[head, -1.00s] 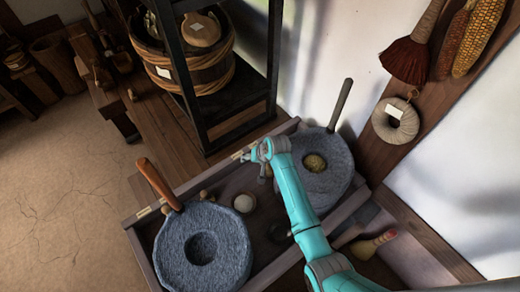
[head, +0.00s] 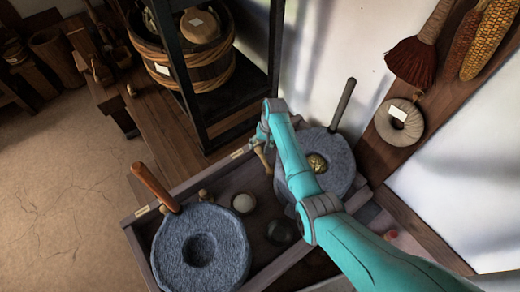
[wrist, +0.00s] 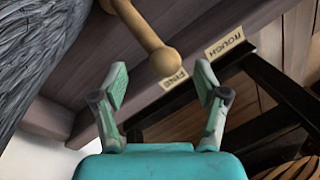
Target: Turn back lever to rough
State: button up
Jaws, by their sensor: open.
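The back lever (wrist: 148,35) is a tan wooden rod with a round ball knob. In the wrist view its knob lies over the label marked FINE (wrist: 173,80), with the label marked ROUGH (wrist: 224,42) to the right. In the head view the lever (head: 263,160) shows just below my gripper (head: 260,140), beside the back quern (head: 328,165). In the wrist view my gripper (wrist: 161,84) is open, one finger on each side of the knob's line. The knob appears just beyond the fingertips; I cannot tell whether they touch it.
The front quern (head: 175,245) has an orange-brown handle (head: 152,187) and small wooden knobs beside it. A pale round bowl (head: 243,203) sits between the querns. A black-framed rack (head: 190,85) with a roped tub stands behind the lever. A wall is at the right.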

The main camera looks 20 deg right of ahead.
aim_at(261, 148)
jog(key=shift+a+f, duration=0.2)
jog(key=shift+f, duration=0.65)
jog(key=shift+a+f, duration=0.15)
jog(key=shift+f, duration=0.7)
grip_shut()
